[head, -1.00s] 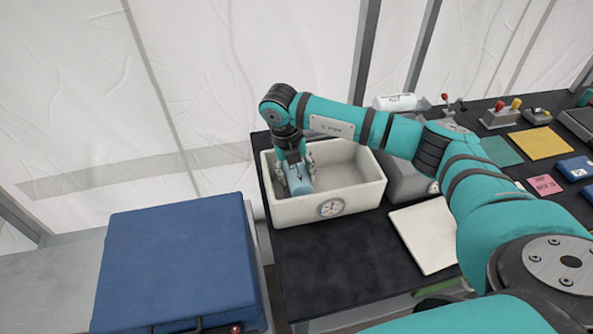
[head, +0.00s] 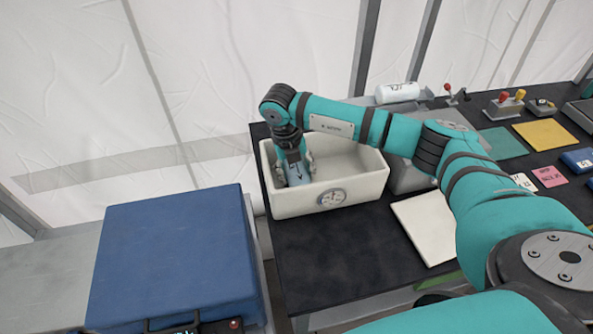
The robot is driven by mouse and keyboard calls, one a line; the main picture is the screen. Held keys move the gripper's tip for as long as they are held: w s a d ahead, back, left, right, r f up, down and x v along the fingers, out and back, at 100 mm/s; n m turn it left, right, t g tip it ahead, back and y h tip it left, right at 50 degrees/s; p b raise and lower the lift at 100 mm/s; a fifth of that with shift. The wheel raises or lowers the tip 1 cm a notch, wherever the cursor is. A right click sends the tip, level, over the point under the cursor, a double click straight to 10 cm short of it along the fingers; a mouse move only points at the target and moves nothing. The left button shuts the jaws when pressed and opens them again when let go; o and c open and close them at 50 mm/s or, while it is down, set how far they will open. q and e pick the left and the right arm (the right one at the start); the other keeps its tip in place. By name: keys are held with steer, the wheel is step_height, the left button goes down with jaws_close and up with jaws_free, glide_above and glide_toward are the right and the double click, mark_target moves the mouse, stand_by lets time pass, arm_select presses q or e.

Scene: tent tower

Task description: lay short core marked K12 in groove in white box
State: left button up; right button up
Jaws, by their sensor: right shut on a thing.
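The white box (head: 365,193) stands on the black table, with a round dial on its front wall. My right gripper (head: 299,172) reaches down into the left end of the box. It is shut on a light blue core (head: 299,178) with a dark arrow mark. The core sits low inside the box; its lower part is hidden by the front wall. I cannot read a K12 mark on it, and the groove cannot be made out. My left gripper is not in view.
A white board (head: 427,228) lies right of the box. A white roll (head: 398,92) lies behind. A blue case (head: 175,255) stands at left. Green (head: 503,142) and yellow (head: 543,139) mats and a lever box (head: 503,108) are at right. Bare black tabletop lies in front of the box.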

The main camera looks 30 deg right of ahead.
steer(key=shift+f+b, duration=0.25)
steer(key=shift+b, duration=0.05)
steer(key=o, duration=1.5)
steer(key=shift+c, duration=0.2)
step_height(320, 180, up, 10)
steer(key=shift+r, duration=0.1)
steer(key=shift+s, duration=0.1)
